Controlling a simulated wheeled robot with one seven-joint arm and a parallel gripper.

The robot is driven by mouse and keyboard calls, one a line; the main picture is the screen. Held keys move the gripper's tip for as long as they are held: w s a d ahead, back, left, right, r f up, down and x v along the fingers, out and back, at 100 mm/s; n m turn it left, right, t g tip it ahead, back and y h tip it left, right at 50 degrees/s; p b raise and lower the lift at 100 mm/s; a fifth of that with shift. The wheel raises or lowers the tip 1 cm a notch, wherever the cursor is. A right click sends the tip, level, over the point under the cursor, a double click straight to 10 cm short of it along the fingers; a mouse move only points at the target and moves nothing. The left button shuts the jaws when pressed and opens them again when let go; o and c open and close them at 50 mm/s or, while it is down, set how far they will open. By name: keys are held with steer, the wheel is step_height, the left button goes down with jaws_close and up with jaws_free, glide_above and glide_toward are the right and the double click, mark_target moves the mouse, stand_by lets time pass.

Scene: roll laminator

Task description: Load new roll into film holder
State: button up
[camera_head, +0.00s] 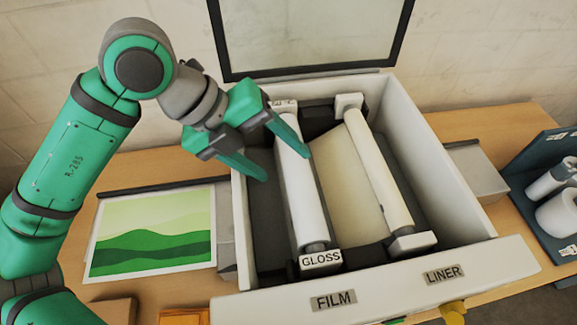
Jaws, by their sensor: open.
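The laminator (452,190) stands open on the table. A white roll (308,210) lies lengthwise in its left part, its near end at a block marked GLOSS (321,259), behind the FILM label (333,300). Its far end is at a dark and white block, partly hidden by my gripper. My gripper (286,167) is open, with its green fingers on either side of the white roll near its far half. I cannot tell whether the fingers touch it. A second, cream roll (378,170) lies to the right, behind the LINER label (445,274), with a cream sheet (340,180) between the rolls.
The raised lid (310,35) stands behind the laminator. A landscape print (150,235) lies on the left. A blue rack (548,185) with white rolls stands on the right. A yellow knob (453,312) is at the front. The laminator's high side walls flank the rolls.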

steer(key=v, duration=0.6)
steer(key=shift+r, duration=0.1)
stand_by(0.4)
